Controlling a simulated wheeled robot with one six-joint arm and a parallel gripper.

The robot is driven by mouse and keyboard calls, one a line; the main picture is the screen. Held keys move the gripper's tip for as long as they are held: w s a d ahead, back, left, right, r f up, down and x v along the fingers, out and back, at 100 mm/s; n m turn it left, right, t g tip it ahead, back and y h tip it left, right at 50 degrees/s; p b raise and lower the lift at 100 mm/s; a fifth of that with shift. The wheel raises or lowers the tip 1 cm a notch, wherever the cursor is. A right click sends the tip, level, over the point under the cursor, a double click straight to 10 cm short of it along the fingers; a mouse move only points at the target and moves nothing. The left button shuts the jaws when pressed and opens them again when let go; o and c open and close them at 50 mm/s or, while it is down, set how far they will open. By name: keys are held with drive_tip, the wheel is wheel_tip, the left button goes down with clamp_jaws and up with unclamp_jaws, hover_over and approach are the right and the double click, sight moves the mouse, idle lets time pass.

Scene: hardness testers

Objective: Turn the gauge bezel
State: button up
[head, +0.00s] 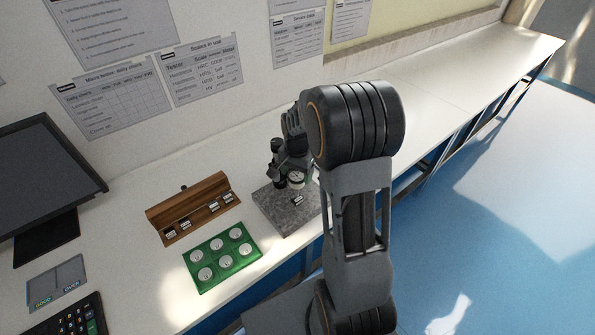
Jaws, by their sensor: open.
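A small gauge (297,179) with a pale round face sits low on a dark stand, above a grey speckled stone base (273,208) on the bench. Its bezel is too small to make out clearly. My gripper (298,164) is small and dark, pointing down close above the gauge. It is open, but its fingers blend with the stand, and I cannot tell whether they touch the bezel. My own forearm and elbow hide the right side of the stand and part of the base. A small pale block (298,201) lies on the stone base.
A wooden box (190,205) with small metal blocks and a green tray (222,258) of round white discs stand left of the base. The white bench (440,75) is clear toward the far right.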

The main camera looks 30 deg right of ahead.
drive_tip(key=shift+c, duration=0.3)
drive_tip(key=c, duration=0.6)
drive_tip(key=shift+n, duration=0.4)
drive_tip(key=n+b, duration=0.1)
drive_tip(key=n, duration=0.3)
drive_tip(key=shift+n, duration=0.4)
drive_tip(key=n+b, duration=0.1)
drive_tip(key=n, duration=0.4)
drive_tip(key=shift+n, duration=0.4)
drive_tip(key=o, duration=0.7)
drive_tip(key=shift+c, duration=0.2)
